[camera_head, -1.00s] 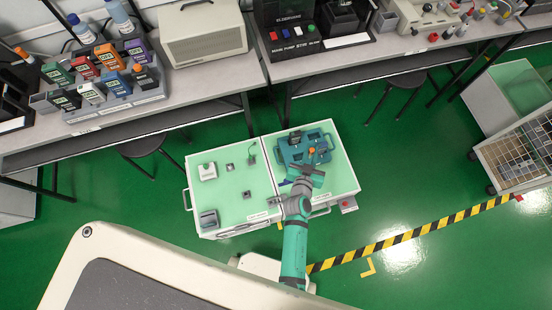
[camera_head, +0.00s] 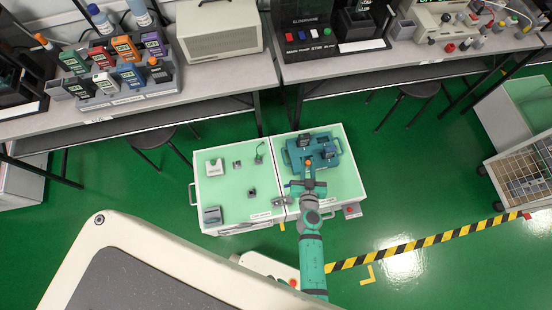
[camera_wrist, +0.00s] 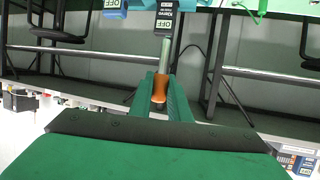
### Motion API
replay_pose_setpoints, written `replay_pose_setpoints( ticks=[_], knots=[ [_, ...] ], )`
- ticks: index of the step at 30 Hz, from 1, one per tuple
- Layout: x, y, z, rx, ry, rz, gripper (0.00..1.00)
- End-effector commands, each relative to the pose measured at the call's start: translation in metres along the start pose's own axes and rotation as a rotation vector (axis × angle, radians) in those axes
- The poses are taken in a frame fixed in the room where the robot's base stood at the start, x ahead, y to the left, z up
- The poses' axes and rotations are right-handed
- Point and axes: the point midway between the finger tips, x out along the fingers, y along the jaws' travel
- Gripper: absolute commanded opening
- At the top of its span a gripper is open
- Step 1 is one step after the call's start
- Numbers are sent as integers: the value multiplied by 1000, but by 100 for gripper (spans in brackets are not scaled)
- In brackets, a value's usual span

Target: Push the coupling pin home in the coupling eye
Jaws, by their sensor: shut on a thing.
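My gripper (camera_wrist: 162,100) is shut on an orange-handled piece (camera_wrist: 159,88) between its green fingers. It looks like the coupling pin. A grey shaft runs from the orange part up towards a dark blue tester (camera_wrist: 165,20) with an OFF label; I cannot tell if they touch. In the head view my gripper (camera_head: 312,180) is at the front edge of a teal tray (camera_head: 290,158). A dark tester (camera_head: 304,140) and a blue tester (camera_head: 328,152) are on the tray. I cannot make out the coupling eye.
The tray stands on a pale green cabinet top (camera_head: 348,180). Small parts, including a grey-white block (camera_head: 214,167), lie on the left half (camera_head: 225,195). A rack (camera_head: 118,98) of several testers is on the bench behind.

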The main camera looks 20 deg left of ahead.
Motion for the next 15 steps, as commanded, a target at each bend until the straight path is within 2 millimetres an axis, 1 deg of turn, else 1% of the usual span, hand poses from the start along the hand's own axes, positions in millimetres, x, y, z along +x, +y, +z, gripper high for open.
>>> replay_pose_setpoints(
  ticks=[11, 15],
  knots=[
    [-6, -15, 18, -25, 1, -74, 0],
    [-10, -22, 28, -38, -1, -111, 0]
  ],
)
